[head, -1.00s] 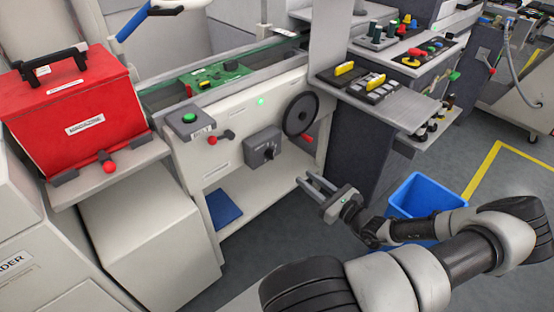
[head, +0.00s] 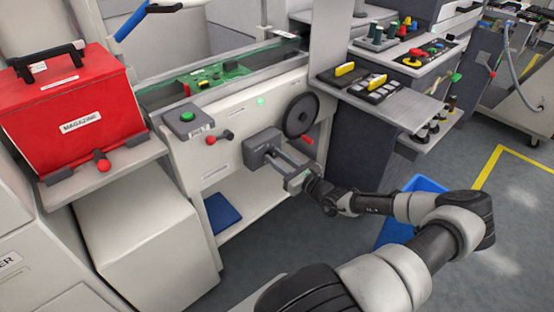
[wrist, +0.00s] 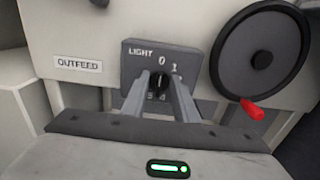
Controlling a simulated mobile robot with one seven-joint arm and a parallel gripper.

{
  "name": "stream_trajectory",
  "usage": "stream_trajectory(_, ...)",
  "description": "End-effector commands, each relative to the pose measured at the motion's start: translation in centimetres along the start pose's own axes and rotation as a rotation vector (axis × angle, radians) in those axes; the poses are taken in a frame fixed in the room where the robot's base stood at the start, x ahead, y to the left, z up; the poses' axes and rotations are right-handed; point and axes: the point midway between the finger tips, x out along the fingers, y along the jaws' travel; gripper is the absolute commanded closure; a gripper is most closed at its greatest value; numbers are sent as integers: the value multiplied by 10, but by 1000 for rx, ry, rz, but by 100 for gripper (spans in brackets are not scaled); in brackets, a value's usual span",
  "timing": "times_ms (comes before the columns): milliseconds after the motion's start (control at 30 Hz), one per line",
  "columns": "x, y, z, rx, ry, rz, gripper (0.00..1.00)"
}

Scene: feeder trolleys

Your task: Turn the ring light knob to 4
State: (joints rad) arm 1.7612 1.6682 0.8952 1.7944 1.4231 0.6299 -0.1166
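The light knob (wrist: 159,80) is a small dark knob on a grey box marked LIGHT (wrist: 137,50), with 0 at the top and 1 at upper right. Figures below are partly hidden by the fingers. The knob looks roughly upright, but I cannot tell exactly where its pointer stands. In the head view the box (head: 257,146) sits on the machine's cream front, its knob hidden by my gripper (head: 281,158). In the wrist view my gripper (wrist: 161,77) has one finger on each side of the knob, apart; I cannot tell whether they touch it.
A black handwheel (wrist: 261,58) with a red handle (wrist: 252,110) is close on the right. An OUTFEED label (wrist: 78,64) is on the left. A blue bin (head: 395,226) stands on the floor behind my arm. A red magazine (head: 78,105) sits far left.

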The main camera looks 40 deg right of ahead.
Motion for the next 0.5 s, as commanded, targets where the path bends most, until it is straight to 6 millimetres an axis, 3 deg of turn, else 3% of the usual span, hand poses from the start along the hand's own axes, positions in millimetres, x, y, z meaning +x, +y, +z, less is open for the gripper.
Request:
stream_trajectory(133,0,0,0,0,0,0,73)
stream_trajectory(300,0,0,0,0,0,0,100)
stream_trajectory(500,0,0,0,2,0,0,100)
